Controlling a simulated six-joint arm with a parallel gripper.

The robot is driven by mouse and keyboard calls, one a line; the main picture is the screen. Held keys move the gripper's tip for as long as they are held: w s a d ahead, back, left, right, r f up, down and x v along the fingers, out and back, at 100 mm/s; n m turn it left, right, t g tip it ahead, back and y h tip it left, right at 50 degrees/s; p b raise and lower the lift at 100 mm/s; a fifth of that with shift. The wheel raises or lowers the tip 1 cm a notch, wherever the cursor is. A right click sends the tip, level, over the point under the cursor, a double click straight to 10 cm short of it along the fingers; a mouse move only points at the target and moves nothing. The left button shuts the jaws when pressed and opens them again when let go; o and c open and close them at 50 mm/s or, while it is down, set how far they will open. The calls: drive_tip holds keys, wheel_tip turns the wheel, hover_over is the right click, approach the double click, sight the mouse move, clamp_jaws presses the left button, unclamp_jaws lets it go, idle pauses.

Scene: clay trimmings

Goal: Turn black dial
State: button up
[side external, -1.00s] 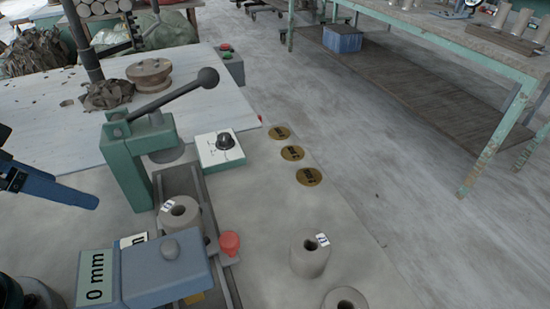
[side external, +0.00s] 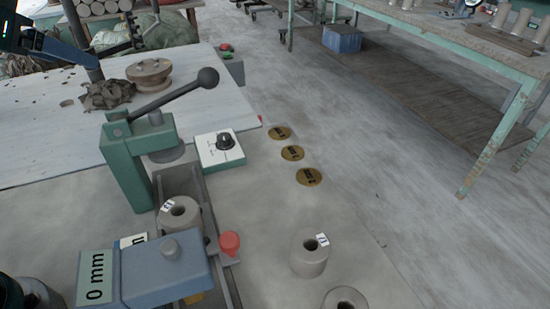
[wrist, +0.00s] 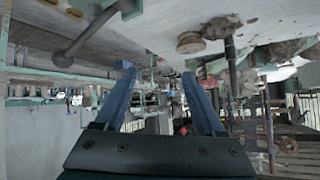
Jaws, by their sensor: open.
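The black dial (side external: 225,140) sits on a white-topped green box (side external: 222,154) beside the green lever press in the side external view. Fine marks surround it, too small to read. My gripper (wrist: 158,75) shows in the wrist view with its two blue fingers apart and nothing between them. In the side external view, part of my arm is at the upper left corner, far from the dial. I cannot make out the dial in the wrist view.
The green press (side external: 137,160) with its long black lever (side external: 165,101) stands left of the dial. Grey clay cylinders (side external: 309,257), a red knob (side external: 229,243) and a blue-grey block (side external: 165,268) are nearer. Brass discs (side external: 292,153) lie right of the dial.

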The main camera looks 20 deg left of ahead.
drive_tip(key=w+a+r+m+t, duration=0.1)
drive_tip(key=w+a+r+t, duration=0.2)
drive_tip(key=w+r+t, duration=0.55)
drive_tip(key=m+g+h, duration=1)
drive_tip(key=m+h, duration=0.1)
drive_tip(key=h, duration=0.3)
hover_over(222, 137)
drive_tip(key=s+a, duration=0.3)
drive_tip(key=a, duration=0.1)
wheel_tip(222, 137, down, 15)
drive_tip(key=f, duration=1.6)
drive_tip(key=shift+w+d+f, duration=0.1)
drive_tip(key=shift+d+f, duration=0.15)
drive_tip(key=shift+f, duration=0.1)
drive_tip(key=shift+x, duration=2.55)
drive_tip(key=shift+c, duration=0.4)
